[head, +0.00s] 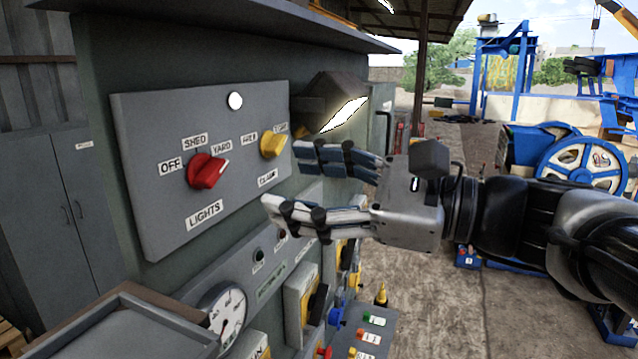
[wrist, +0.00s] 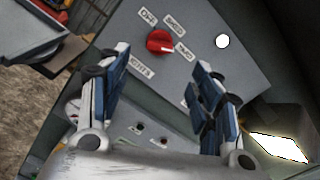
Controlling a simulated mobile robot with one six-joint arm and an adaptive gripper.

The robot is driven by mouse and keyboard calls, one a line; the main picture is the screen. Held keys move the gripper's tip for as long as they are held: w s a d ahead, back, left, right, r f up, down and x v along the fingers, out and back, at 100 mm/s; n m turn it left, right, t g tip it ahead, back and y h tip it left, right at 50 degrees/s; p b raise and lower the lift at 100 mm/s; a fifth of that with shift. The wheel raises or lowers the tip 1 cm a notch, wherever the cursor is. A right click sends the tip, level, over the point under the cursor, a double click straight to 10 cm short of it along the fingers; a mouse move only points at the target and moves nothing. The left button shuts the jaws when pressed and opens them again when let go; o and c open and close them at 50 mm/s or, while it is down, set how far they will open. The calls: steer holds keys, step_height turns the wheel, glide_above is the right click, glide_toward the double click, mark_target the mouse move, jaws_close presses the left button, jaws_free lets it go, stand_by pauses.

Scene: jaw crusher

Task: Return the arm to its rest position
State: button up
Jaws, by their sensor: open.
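My gripper (head: 285,180) is open and empty in the head view, with its fingers pointing left towards the grey switch panel (head: 140,120). In the wrist view the two fingers of my gripper (wrist: 160,82) stand wide apart in front of the same panel (wrist: 240,70). My arm (head: 520,215) reaches in from the right. The red lights knob (head: 206,171) is left of the fingers and apart from them. It also shows in the wrist view (wrist: 160,41), between and beyond the fingertips. The yellow knob (head: 272,145) is close to the upper finger; whether they touch I cannot tell.
A lit lamp (head: 340,115) juts out just above the upper finger. A gauge (head: 226,312) and a console with coloured buttons (head: 370,335) lie below. A grey cabinet (head: 75,200) stands at left. Blue machinery (head: 580,155) stands behind my arm, with open concrete floor (head: 430,300) below.

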steer(key=s+d+f+n+g+h+b, duration=0.15)
steer(key=s+f+n+h+b, duration=0.3)
steer(key=f, duration=1.05)
steer(key=s+d+f+n+g+h+b, duration=0.15)
steer(key=s+f+n+h+b, duration=0.3)
steer(key=f, duration=1.05)
steer(key=s+d+f+n+h+b, duration=0.3)
steer(key=d+f, duration=0.3)
steer(key=f, duration=0.2)
steer(key=s+d+f+n+h+b, duration=0.3)
steer(key=d+f+n+h+b, duration=0.1)
steer(key=d+f, duration=0.3)
step_height(320, 180, down, 2)
steer(key=shift+s+f+n+t+h+b, duration=0.15)
steer(key=shift+n+t+h+b, duration=0.15)
steer(key=shift+b, duration=0.25)
